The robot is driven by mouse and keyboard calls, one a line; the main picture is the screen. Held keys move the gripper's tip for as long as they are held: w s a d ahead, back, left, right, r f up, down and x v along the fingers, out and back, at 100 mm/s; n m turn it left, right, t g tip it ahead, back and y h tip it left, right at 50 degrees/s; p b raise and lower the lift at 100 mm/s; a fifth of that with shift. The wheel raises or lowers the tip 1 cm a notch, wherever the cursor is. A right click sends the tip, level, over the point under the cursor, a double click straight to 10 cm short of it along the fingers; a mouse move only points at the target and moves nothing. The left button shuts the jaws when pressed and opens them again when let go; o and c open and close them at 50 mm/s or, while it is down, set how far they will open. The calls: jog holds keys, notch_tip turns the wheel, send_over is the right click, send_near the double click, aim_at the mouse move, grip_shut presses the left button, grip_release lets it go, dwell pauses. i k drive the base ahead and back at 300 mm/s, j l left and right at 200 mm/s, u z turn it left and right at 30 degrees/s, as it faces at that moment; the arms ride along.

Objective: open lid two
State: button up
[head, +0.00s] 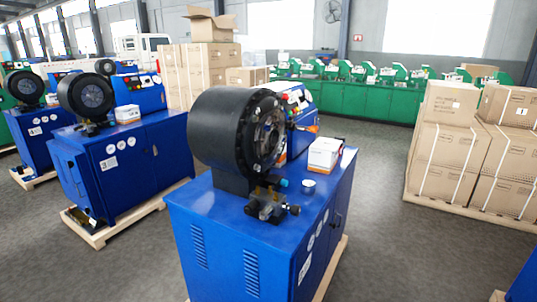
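No lid marked two can be picked out in the head view. A small white and orange box (324,153) stands on the right of the nearest blue crimper cabinet (225,226); its top looks closed. A similar small box (127,114) sits on the blue cabinet (135,160) to the left. A large brown carton (211,27) on the back stack has raised flaps. My gripper is not in view.
The nearest cabinet carries a big black crimper head (228,130) and a small round item (308,187). Strapped cartons (449,150) on a pallet stand at right. Green machines (345,98) line the back. Grey floor (385,240) is open between the cabinet and cartons.

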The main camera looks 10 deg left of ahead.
aim_at(323, 143)
jog(key=u, duration=0.45)
jog(key=i+l+u, duration=0.1)
jog(key=u, duration=0.8)
jog(key=l+u, duration=0.1)
jog(key=u, duration=0.35)
jog(key=i+l+u, duration=0.1)
jog(key=l+u, duration=0.25)
jog(key=i+l+u, duration=0.1)
jog(key=u, duration=0.3)
jog(key=l, duration=0.65)
jog(key=i+l, duration=0.1)
jog(key=l, duration=0.55)
jog(key=l+z, duration=0.3)
jog(key=l, duration=7.05)
jog(key=k+l+u, duration=0.1)
jog(key=l+u, duration=0.25)
jog(key=l, duration=0.55)
jog(key=l+u, duration=0.2)
jog(key=u, duration=0.2)
jog(key=k+l+u, duration=0.1)
jog(key=u, duration=0.25)
jog(key=l+u, duration=0.2)
jog(key=u, duration=0.2)
jog(key=k+j, duration=0.05)
